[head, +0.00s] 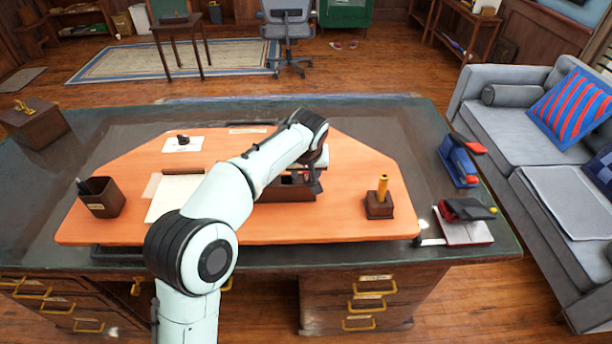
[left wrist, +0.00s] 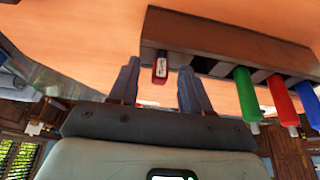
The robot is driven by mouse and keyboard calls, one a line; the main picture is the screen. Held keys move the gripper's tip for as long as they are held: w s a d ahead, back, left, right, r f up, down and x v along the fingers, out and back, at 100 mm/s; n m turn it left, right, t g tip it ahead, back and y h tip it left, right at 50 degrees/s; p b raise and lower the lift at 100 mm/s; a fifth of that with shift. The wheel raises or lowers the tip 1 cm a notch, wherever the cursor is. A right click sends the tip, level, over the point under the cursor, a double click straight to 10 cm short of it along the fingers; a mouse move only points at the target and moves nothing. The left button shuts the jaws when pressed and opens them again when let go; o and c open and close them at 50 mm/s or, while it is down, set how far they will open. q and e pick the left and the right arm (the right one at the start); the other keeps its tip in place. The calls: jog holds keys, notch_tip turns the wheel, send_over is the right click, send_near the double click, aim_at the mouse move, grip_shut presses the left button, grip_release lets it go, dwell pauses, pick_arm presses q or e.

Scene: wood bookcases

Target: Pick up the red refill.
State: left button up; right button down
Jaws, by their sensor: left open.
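A brown wooden rack (left wrist: 220,45) shows in the left wrist view, with a green refill (left wrist: 246,95), a red refill (left wrist: 281,98) and a blue refill (left wrist: 309,105) sticking out of it. A smaller dark red piece with a white label (left wrist: 160,70) sits at the rack's left end. My left gripper (left wrist: 158,66) is open, its fingers on either side of the labelled red piece in the picture; I cannot tell whether they touch it. In the head view the rack (head: 285,192) is partly hidden by my left arm, with my left gripper (head: 314,180) over its right end. My right gripper is not in view.
The rack stands on an orange desk board (head: 330,225). A wooden holder with a yellow stick (head: 380,205) stands to its right, paper (head: 175,195) and a pen cup (head: 101,197) to its left. A blue stapler (head: 459,162) lies near the desk's right edge.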

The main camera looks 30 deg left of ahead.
pick_arm(q)
grip_shut()
jog(key=shift+r, duration=0.15)
